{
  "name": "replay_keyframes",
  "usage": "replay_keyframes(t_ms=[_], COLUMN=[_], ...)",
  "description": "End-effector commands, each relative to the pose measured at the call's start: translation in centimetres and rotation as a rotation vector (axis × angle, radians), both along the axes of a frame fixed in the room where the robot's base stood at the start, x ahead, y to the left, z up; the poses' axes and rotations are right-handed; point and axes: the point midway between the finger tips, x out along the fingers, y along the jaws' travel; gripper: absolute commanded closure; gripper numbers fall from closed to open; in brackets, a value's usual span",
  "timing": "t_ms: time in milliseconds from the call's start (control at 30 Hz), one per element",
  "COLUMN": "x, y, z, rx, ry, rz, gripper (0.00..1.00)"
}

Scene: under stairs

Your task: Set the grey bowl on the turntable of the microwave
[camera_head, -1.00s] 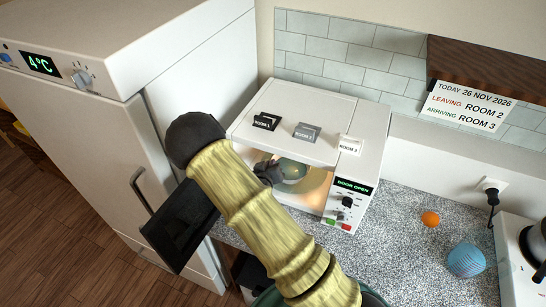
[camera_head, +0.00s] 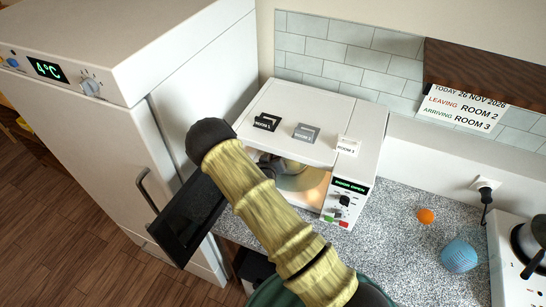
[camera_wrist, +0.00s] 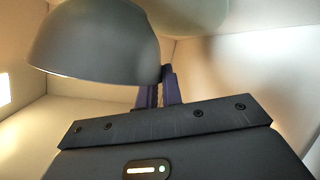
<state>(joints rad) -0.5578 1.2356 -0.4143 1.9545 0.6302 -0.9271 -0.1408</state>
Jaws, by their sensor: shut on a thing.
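The grey bowl (camera_wrist: 95,42) is large at the upper left of the wrist view. My gripper (camera_wrist: 162,85) is shut on the bowl's edge. The head view shows the bowl (camera_head: 293,170) only partly, inside the open, lit microwave (camera_head: 312,102), with my gripper (camera_head: 270,165) beside it in the opening. My arm covers much of the opening. A part of the turntable (camera_head: 303,183) seems to show under the bowl; I cannot tell whether the bowl touches it. The microwave door (camera_head: 190,218) stands open to the left, and the display reads DOOR OPEN.
A tall fridge (camera_head: 110,150) stands close on the left. Tags for rooms lie on the microwave's top. The microwave walls are close around my gripper.

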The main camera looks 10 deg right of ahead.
Motion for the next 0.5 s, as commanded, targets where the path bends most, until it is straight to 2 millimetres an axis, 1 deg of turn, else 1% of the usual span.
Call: replay_keyframes(t_ms=[200,500], x=[0.1,0.1], y=[0.0,0.0], z=[-0.9,-1.1], rx=[-0.002,-0.001], ry=[-0.006,-0.005], rz=[-0.001,0.000], gripper=[1.00,1.00])
